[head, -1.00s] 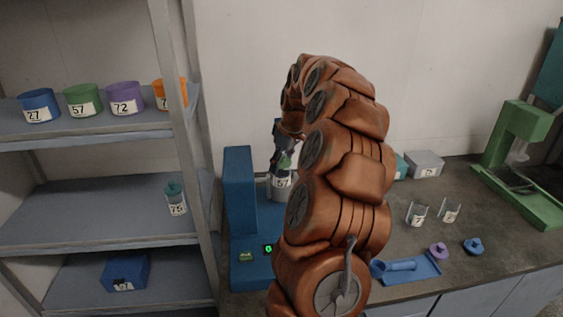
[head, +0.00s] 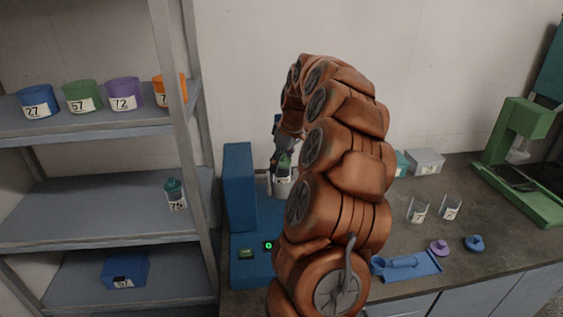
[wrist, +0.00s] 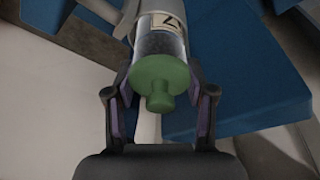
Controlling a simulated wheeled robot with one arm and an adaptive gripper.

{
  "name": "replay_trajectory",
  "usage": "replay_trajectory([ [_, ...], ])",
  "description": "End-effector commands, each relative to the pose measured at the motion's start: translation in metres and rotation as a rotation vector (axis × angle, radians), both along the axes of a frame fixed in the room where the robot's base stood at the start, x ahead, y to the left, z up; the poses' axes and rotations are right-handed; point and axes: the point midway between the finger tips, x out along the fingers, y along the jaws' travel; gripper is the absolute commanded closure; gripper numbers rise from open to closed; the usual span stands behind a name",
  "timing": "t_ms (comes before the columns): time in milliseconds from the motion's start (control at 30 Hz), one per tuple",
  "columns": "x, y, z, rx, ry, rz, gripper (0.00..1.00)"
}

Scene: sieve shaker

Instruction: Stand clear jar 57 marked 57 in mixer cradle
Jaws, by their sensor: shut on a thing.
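Clear jar 57 with a green knobbed lid (wrist: 160,75) is between the fingers of my gripper (wrist: 160,92) in the wrist view. The fingers are shut on it, at its sides near the lid. Its label shows only in part there. In the head view the jar (head: 281,177) is at the blue mixer, small and partly hidden by my gripper (head: 284,158). A grey cradle piece (wrist: 215,14) lies close around the jar's lower part. I cannot tell whether the jar rests on the cradle's floor. The blue mixer (head: 240,190) has a lit green display.
A shelf rack (head: 90,220) at left holds coloured tubs, a teal-lidded jar 75 (head: 175,195) and a blue bin (head: 125,270). On the bench at right are two clear jars (head: 418,211), loose lids (head: 474,243), a blue tray (head: 415,265) and a green press (head: 515,150).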

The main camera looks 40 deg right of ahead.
Motion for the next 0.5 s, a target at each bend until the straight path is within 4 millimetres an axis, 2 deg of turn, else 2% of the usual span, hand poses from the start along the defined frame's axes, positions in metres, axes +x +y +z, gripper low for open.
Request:
replay_trajectory([
  [500,-0.0001,0.0002,-0.0094,0.0,0.0,0.0,1.0],
])
